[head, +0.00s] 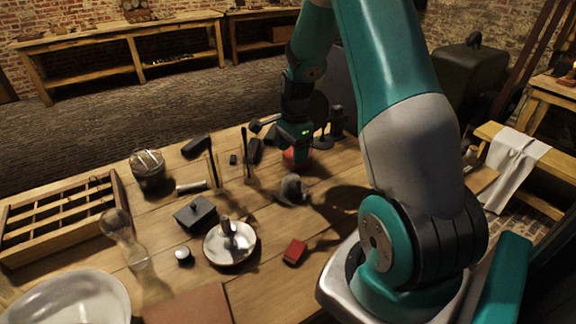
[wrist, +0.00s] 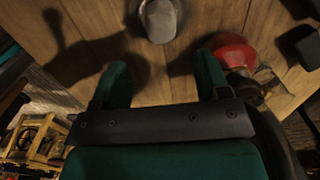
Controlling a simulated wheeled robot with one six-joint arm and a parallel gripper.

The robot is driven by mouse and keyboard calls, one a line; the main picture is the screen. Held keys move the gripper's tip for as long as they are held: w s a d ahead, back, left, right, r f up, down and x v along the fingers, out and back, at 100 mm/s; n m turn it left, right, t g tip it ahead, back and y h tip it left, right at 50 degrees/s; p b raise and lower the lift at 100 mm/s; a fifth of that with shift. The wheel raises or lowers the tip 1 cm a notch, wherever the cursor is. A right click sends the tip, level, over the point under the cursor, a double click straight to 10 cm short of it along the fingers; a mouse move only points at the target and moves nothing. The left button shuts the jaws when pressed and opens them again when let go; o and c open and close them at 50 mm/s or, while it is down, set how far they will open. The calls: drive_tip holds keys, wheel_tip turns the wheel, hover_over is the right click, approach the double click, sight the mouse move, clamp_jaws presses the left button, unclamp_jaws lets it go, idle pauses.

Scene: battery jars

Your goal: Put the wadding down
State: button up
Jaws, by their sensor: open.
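A grey rounded lump (head: 292,189), which looks like the wadding, sits on the wooden table (head: 335,165) near its middle. In the wrist view a pale grey rounded thing (wrist: 160,18), apparently the same lump, lies beyond the fingertips at the top edge, partly cut off. My gripper (wrist: 162,78) is open, with nothing between its two green fingers. In the head view my gripper (head: 297,146) is low over the far side of the table, behind the lump and apart from it. My arm hides part of the table.
A red rounded object (wrist: 235,52) is close beside the right finger in the wrist view. A black stand (head: 323,140), a dark box (head: 195,213), a red-rimmed dish (head: 230,245), a red block (head: 295,252) and a glass jar (head: 148,170) stand around.

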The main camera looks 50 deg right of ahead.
drive_tip(key=s+a+r+n+y, duration=0.1)
drive_tip(key=a+r+n, duration=0.5)
drive_tip(key=a, duration=0.4)
drive_tip(key=s+a+r+n+y, duration=0.1)
drive_tip(key=s+a+r+n, duration=0.1)
drive_tip(key=a+r+n, duration=0.55)
drive_tip(key=s+a+r+n+y, duration=0.1)
drive_tip(key=s+a+r+n, duration=0.3)
drive_tip(key=s+a+n, duration=1)
drive_tip(key=shift+s+a+r+y, duration=0.2)
drive_tip(key=shift+s+a+y, duration=0.1)
drive_tip(key=shift+s+a, duration=0.85)
drive_tip(key=shift+d, duration=0.1)
